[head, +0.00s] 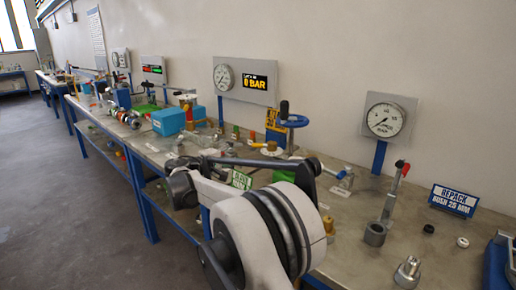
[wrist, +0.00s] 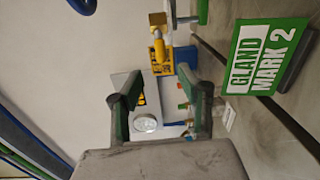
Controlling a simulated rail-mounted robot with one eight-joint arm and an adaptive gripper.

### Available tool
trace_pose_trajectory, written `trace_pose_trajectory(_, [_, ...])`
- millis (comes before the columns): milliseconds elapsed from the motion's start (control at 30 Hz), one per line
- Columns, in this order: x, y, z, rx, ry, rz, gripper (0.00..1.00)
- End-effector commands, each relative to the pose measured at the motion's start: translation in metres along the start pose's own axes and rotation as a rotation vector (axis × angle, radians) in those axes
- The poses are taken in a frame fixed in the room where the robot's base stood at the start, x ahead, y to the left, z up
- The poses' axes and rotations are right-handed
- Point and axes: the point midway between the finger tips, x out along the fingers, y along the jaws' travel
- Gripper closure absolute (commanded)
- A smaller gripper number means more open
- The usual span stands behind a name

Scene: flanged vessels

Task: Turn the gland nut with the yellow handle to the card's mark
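A yellow handle-like piece (wrist: 158,20) stands at the top middle of the wrist view, before a yellow panel with dark markings. I cannot clearly make out the gland nut or its mark. My gripper (wrist: 157,97) is open and empty, its two green-padded fingers apart. The yellow piece appears beyond the fingertips, not between them. In the head view my arm hides part of the bench there.
A blue handwheel (head: 292,121) stands behind my arm. A teal box (head: 168,121) is on the left.

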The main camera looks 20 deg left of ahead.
Motion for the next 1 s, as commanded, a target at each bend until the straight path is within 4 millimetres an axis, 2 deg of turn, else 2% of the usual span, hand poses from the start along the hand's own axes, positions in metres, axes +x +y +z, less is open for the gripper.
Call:
trace_pose_trajectory(200, [0.042,-0.001,0.001,0.001,-0.002,-0.001,0.64])
trace_pose_trajectory(500, [0.094,-0.001,0.001,0.002,-0.001,-0.002,0.64])
trace_pose_trajectory(733, [0.115,0.000,0.000,0.002,0.001,-0.002,0.64])
trace_pose_trajectory(1000, [0.119,0.000,0.000,0.002,0.001,-0.002,0.64])
